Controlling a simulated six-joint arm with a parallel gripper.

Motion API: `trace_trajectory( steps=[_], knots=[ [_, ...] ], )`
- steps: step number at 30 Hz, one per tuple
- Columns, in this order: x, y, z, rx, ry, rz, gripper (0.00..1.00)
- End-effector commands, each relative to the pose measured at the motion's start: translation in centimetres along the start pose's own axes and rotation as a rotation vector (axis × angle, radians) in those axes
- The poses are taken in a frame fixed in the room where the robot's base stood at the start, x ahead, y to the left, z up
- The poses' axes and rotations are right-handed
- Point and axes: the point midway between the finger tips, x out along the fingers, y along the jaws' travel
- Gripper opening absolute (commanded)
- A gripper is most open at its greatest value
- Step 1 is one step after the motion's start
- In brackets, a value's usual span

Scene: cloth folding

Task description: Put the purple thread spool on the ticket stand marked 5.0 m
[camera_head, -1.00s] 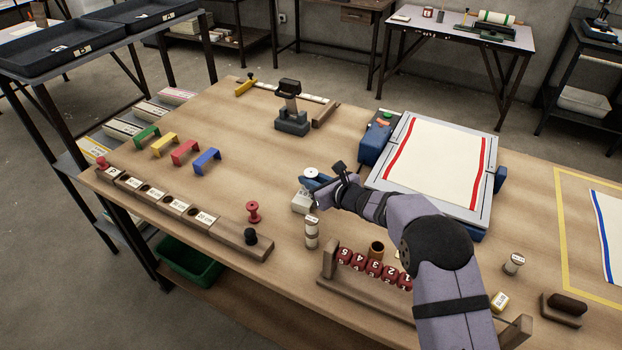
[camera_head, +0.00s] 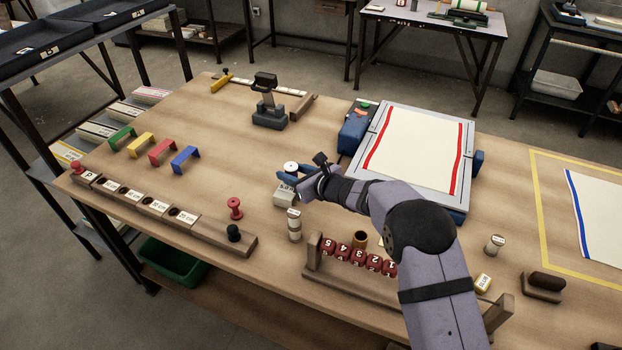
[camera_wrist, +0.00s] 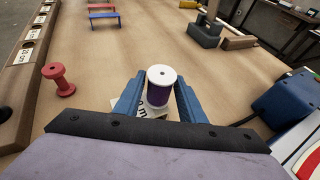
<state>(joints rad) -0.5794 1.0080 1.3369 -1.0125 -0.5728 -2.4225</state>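The purple thread spool (camera_wrist: 159,99), with a white top flange, stands upright between the two blue fingers of my gripper (camera_wrist: 160,92) in the wrist view. The fingers lie close on both sides of its body and appear shut on it. In the head view the spool's white top (camera_head: 291,167) shows above the pale ticket stand (camera_head: 285,197), whose label is partly hidden and seems to read 5.0. In the wrist view the label of the stand (camera_wrist: 150,110) is right below the spool. I cannot tell whether the spool's base touches the stand.
A pale cylinder (camera_head: 294,225) stands just in front of the stand. A blue-sided press (camera_head: 355,130) is right.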

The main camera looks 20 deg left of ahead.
Motion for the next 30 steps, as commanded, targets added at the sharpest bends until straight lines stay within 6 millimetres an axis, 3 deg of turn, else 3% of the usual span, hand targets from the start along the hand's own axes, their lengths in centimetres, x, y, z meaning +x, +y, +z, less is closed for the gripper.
trace_trajectory(
  steps=[18, 24, 30],
  knots=[
    [-8.8, -0.1, -0.2, 0.001, -0.001, -0.003, 0.36],
    [-10.7, -0.1, -0.1, 0.000, 0.000, -0.002, 0.36],
    [-11.4, 0.0, -0.1, 0.001, 0.000, -0.001, 0.36]
  ],
)
